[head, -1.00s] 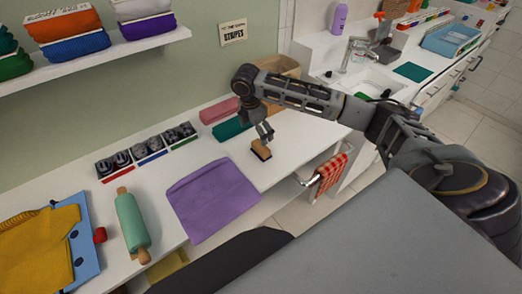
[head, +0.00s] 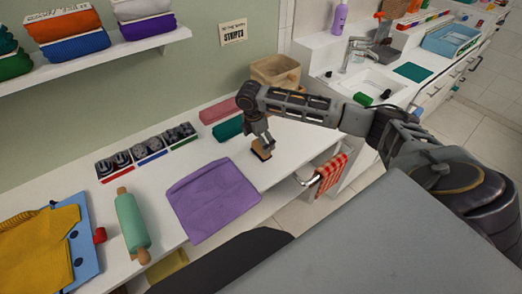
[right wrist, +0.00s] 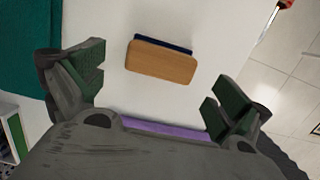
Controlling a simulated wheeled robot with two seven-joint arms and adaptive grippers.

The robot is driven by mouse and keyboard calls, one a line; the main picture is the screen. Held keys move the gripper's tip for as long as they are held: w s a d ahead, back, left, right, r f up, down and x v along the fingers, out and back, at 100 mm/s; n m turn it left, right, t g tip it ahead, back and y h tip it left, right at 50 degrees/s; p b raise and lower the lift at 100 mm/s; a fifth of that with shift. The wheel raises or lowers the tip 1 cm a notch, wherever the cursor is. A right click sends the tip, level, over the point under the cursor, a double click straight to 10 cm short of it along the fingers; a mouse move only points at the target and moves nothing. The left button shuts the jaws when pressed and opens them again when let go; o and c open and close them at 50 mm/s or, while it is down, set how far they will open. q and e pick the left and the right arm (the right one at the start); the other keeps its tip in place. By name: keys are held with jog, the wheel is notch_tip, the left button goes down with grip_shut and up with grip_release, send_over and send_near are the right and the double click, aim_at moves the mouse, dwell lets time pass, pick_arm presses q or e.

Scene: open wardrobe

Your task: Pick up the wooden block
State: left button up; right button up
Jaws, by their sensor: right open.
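The wooden block (head: 262,150) lies on the white counter, right of the purple cloth (head: 213,200). In the right wrist view the block (right wrist: 162,62) shows a tan top with a dark blue layer along its far edge. My right gripper (head: 262,145) is just above the block in the head view and partly covers it. In the right wrist view my right gripper (right wrist: 158,88) is open, its two green-padded fingers wide apart. The block lies between and a little beyond the fingertips, and nothing is held. My left gripper is not in view.
A teal folded cloth (head: 229,129) lies left of the block, with a pink one (head: 219,110) behind it. A wicker basket (head: 277,73) stands behind. A red checked towel (head: 330,173) hangs at the counter's right edge. The counter around the block is clear.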

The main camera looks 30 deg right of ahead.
aim_at(261, 147)
jog(key=shift+d+f, duration=0.25)
jog(key=shift+f, duration=0.85)
jog(key=shift+d+f, duration=0.25)
jog(key=shift+f, duration=0.85)
jog(key=c, duration=1.1)
jog(key=shift+r, duration=0.2)
notch_tip(261, 147, up, 10)
jog(key=shift+f, duration=0.15)
